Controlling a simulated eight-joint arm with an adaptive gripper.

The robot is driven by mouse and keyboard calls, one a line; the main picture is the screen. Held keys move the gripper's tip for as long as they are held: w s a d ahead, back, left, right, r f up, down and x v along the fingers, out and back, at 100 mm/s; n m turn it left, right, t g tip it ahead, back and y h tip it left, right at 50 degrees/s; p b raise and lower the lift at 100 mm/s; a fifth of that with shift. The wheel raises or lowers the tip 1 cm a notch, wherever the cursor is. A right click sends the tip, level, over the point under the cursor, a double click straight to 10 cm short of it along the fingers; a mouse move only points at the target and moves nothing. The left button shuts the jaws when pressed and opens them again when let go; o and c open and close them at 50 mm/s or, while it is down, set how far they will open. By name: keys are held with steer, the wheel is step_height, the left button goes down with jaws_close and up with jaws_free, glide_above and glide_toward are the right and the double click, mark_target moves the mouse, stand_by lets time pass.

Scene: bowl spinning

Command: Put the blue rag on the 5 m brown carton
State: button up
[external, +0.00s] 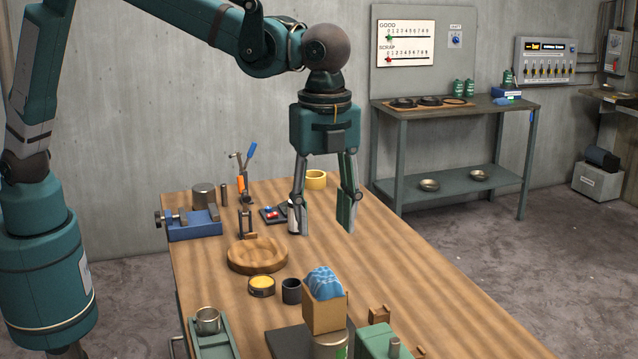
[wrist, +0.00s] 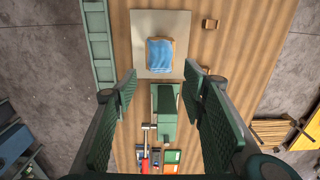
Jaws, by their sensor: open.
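The blue rag (external: 324,282) is a crumpled, patterned cloth heaped at the top of a small brown carton (external: 325,316) near the front of the bench. I cannot tell whether it lies on the carton or partly in it. In the wrist view the rag (wrist: 160,54) covers most of the carton, and only a thin brown edge shows. My gripper (external: 322,230) is open and empty, above the bench and apart from the rag. In the wrist view its fingertips (wrist: 162,77) spread on both sides, with the rag just beyond them. No "5 m" marking is readable.
A flat sheet (wrist: 142,22) lies around the carton. A green box (external: 374,342), a green tray (external: 215,344), a dark cup (external: 291,291) and a yellow-topped tin (external: 261,286) stand near. The bench's right side is mostly clear.

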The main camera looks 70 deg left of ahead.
stand_by(0.5)
steer(key=s+a+r+n+t, duration=0.1)
steer(key=a+r+n, duration=0.2)
steer(key=a, duration=0.8)
steer(key=s+a+r+n+t+h, duration=0.1)
steer(key=s+a+r+n, duration=0.2)
steer(key=a, duration=0.9)
steer(key=a+r+n+t, duration=0.15)
steer(key=a+r, duration=0.25)
steer(key=a, duration=0.7)
steer(key=s+a+f+n+t, duration=0.2)
steer(key=s+a+n, duration=0.3)
steer(key=s+a, duration=0.4)
steer(key=s+a+f+n+t+y, duration=0.1)
steer(key=s+a+f+n, duration=0.3)
steer(key=s+a, duration=0.6)
steer(key=a+n, duration=0.1)
steer(key=a, duration=0.5)
steer(key=shift+f+t, duration=0.2)
steer(key=shift+t, duration=0.15)
